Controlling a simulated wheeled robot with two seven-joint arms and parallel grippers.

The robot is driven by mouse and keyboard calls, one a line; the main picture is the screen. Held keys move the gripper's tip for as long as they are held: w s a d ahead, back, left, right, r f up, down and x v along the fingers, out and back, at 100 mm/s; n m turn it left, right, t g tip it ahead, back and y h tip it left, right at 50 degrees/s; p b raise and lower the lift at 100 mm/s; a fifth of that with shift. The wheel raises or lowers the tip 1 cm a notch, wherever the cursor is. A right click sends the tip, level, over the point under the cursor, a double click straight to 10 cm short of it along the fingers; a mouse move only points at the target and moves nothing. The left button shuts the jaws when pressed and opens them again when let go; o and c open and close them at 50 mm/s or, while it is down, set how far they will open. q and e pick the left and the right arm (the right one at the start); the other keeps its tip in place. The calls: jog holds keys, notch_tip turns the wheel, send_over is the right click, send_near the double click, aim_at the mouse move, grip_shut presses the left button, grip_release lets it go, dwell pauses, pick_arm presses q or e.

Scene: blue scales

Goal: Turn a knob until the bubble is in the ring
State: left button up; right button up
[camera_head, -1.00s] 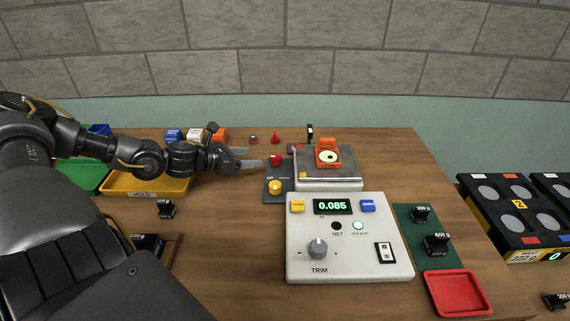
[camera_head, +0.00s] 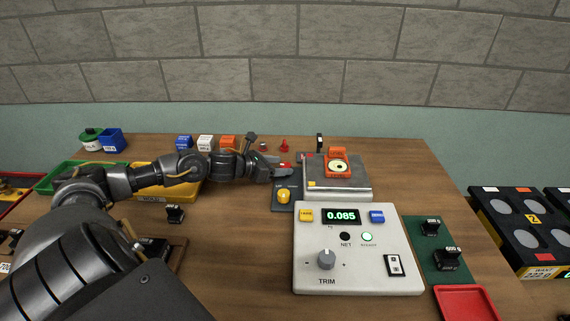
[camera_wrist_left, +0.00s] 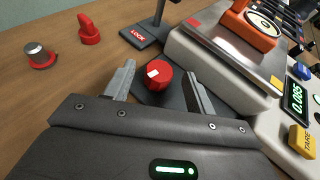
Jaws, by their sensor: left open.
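An orange bubble level (camera_head: 337,154) with a round pale vial sits on the scale's grey plate (camera_head: 350,187). The vial's bubble is too small to place against its ring. It also shows at the top of the left wrist view (camera_wrist_left: 250,28). A red knob (camera_wrist_left: 159,76) with a white mark stands on a dark base left of the scale. A yellow knob (camera_head: 284,196) is in front of it in the head view. My left gripper (camera_wrist_left: 162,84) is open, its two fingers either side of the red knob; contact cannot be told. My right gripper is not in view.
A white console (camera_head: 312,278) with a green 0.085 display and a grey TRIM knob (camera_head: 326,260) stands in front of the scale. A dark post (camera_wrist_left: 157,22) on a LOCK base is behind the red knob.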

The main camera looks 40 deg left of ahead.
pick_arm(q)
jog(key=shift+x, duration=0.95)
jog(key=shift+w+d+f+p, duration=0.1)
jog(key=shift+w+f+p, duration=0.1)
jog(key=shift+w+p, duration=0.15)
